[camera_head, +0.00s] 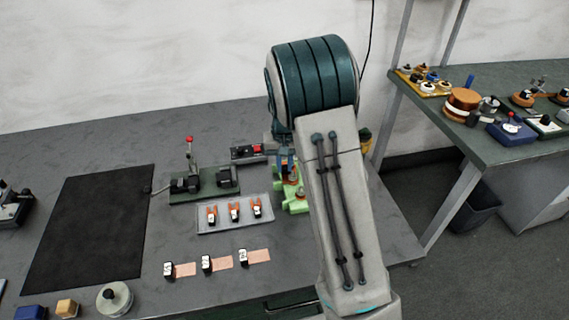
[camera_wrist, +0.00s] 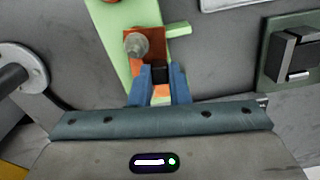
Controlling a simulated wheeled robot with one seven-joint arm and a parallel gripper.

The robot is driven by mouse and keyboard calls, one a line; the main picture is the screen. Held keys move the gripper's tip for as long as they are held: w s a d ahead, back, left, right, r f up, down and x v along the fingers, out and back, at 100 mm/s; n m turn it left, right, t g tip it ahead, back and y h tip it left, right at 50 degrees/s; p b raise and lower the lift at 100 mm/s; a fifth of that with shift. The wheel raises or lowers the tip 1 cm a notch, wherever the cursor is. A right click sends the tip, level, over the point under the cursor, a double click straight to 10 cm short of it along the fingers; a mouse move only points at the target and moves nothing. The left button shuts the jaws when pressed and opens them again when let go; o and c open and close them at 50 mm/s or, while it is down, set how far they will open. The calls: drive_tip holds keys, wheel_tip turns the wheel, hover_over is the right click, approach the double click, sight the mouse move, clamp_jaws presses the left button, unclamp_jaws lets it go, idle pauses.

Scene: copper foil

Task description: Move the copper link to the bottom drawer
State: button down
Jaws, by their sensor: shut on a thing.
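My gripper's blue fingers (camera_wrist: 160,88) are shut on a small black block of the copper link (camera_wrist: 160,72). The link's orange copper shows around the block, over a light green fixture (camera_wrist: 117,40). A round grey bolt head sits on orange copper just beyond the fingertips. I cannot tell whether the link touches the fixture. In the head view, my gripper (camera_head: 287,165) is partly hidden by my arm, above the green fixture (camera_head: 296,203) on the grey table. The bottom drawer cannot be made out; only a dark green and black part shows at the table's front edge.
A pale tray (camera_head: 207,226) holds three copper pieces. A toggle-clamp fixture (camera_head: 205,183) stands behind the tray. A black mat (camera_head: 90,225) is clear at left. A side table (camera_head: 480,140) with parts stands at right.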

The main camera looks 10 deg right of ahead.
drive_tip(key=shift+w+a, duration=0.2)
drive_tip(key=shift+a, duration=1.2)
drive_tip(key=shift+r, duration=0.15)
wheel_tip(320, 180, up, 7)
drive_tip(key=p, duration=0.5)
idle(0.8)
